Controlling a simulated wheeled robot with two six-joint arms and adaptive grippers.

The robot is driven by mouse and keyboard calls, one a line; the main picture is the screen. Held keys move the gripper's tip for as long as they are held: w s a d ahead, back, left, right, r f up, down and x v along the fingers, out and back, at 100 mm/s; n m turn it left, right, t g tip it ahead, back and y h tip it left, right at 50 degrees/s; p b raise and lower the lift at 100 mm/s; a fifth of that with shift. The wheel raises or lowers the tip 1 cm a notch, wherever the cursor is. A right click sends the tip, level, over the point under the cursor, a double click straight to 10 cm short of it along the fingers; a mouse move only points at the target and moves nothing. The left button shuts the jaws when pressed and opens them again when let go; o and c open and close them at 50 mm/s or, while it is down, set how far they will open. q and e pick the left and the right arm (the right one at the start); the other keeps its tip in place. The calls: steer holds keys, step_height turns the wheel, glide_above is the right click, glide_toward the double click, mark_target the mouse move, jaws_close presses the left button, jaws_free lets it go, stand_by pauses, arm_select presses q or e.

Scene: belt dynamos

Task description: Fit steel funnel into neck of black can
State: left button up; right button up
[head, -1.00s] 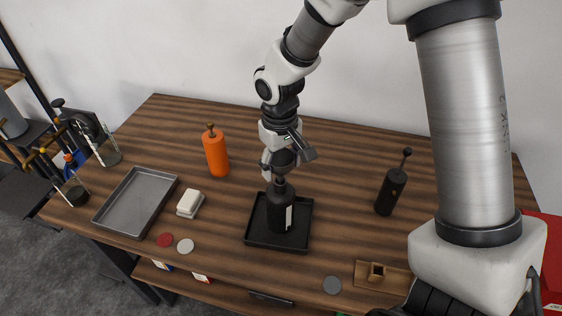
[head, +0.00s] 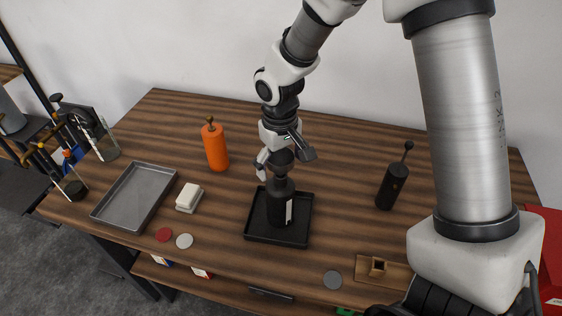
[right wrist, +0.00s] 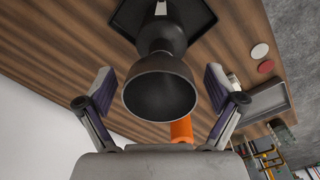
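The black can (head: 281,207), with a white label, stands upright in a black square tray. The steel funnel (head: 281,160) stands mouth up at the can's top, in line with it. In the right wrist view, the wide dark mouth of the funnel (right wrist: 160,96) faces the camera, with the can's body (right wrist: 161,35) behind it. The funnel's spout and the can's neck opening are hidden. My right gripper (head: 285,160) is around the funnel. Its fingers (right wrist: 162,97) are spread, with gaps on both sides of the funnel. My left gripper is not in view.
The black tray (head: 252,231) is mid-table. An orange bottle (head: 216,148) stands behind left, a black pump-like bottle (head: 392,187) right. A metal tray (head: 132,197), white block (head: 189,196) and discs (head: 184,241) lie left. A wooden block (head: 377,268) is front right.

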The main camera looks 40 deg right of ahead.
steer(key=shift+r, duration=0.1)
step_height(320, 180, up, 12)
steer(key=shift+a+f, duration=0.1)
steer(key=shift+a, duration=0.05)
stand_by(0.3)
stand_by(0.7)
